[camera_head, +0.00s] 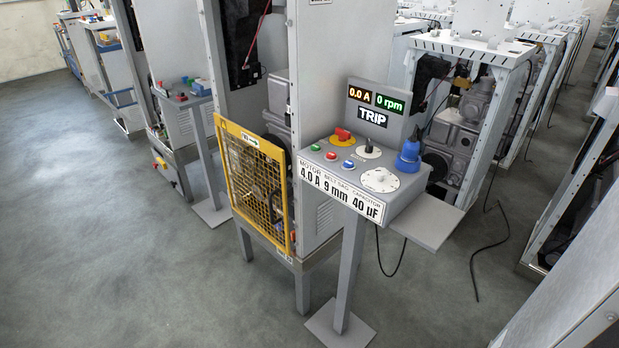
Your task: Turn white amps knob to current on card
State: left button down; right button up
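A control box (408,203) stands on a grey post. A large white round dial (380,180) sits on its right part, and a smaller dark knob on a white disc (369,150) sits behind it. Their scale marks are too small to read, so I cannot tell the amps setting. The card (340,190) on the front edge reads motor 4.0 A, belt sag 9 mm, capacitor 40 µF. The display (375,104) shows 0.0 A, 0 rpm and TRIP. Neither of my grippers is in view.
A red switch on yellow (342,135), small coloured buttons (331,156) and a blue plug (408,154) share the box top. A yellow mesh guard (253,185) stands left of the box. A black cable (473,255) lies on the right floor. The left floor is open.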

aim_at(380, 173)
jog(key=u, duration=0.25)
jog(key=i, duration=0.95)
jog(key=z, duration=0.6)
